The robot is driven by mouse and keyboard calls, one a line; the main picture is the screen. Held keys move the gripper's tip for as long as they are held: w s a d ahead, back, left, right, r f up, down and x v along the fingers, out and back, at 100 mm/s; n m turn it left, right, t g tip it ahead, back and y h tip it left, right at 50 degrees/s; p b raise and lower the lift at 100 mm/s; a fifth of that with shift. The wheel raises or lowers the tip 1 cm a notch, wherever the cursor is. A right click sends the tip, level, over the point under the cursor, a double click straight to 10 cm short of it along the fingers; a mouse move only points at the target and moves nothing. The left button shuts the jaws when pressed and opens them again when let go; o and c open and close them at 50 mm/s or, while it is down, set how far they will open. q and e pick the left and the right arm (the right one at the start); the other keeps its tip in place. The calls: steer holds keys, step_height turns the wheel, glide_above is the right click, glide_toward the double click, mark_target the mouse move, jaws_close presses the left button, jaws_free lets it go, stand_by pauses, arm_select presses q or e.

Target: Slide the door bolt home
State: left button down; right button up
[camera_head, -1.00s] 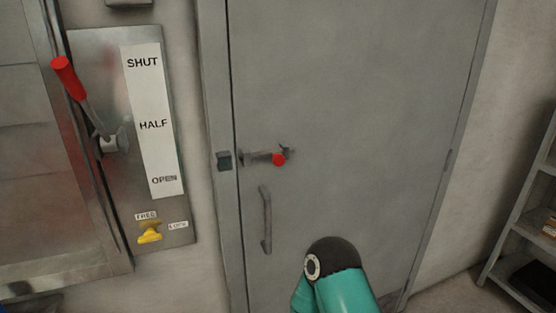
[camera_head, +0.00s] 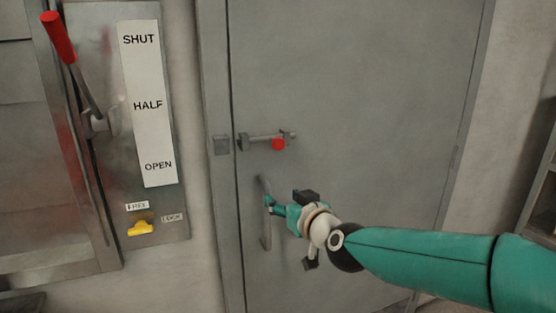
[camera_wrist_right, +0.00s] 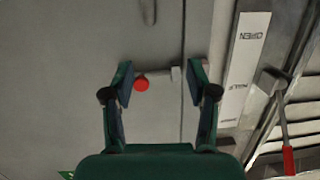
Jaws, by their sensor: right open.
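The grey door (camera_head: 350,90) looks closed in its frame. Its bolt (camera_head: 262,137) lies horizontal on the door, with a red knob (camera_head: 279,144) near its right end. My right gripper (camera_head: 270,203) is open and empty, below the knob and in front of the door handle in the head view. In the right wrist view, the red knob (camera_wrist_right: 141,84) appears between the open fingers (camera_wrist_right: 160,78); the distance to it is unclear. My left gripper is not in view.
A vertical door handle (camera_head: 265,240) is below the bolt, partly covered by my right gripper. Left of the door is a lever panel with a red-handled lever (camera_head: 58,38) and a yellow catch (camera_head: 141,228). A shelf (camera_head: 540,210) stands at the right edge.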

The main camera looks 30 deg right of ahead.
mark_target(280, 144)
steer(key=s+d+r+t+h, duration=0.1)
steer(key=s+d+r+t, duration=0.15)
steer(key=r, duration=0.55)
arm_select(q)
steer(key=shift+p, duration=0.4)
arm_select(e)
steer(key=shift+g, duration=0.35)
steer(key=x, duration=1)
steer(key=d+x, duration=0.1)
steer(key=x, duration=0.5)
steer(key=shift+s, duration=0.15)
jaws_close()
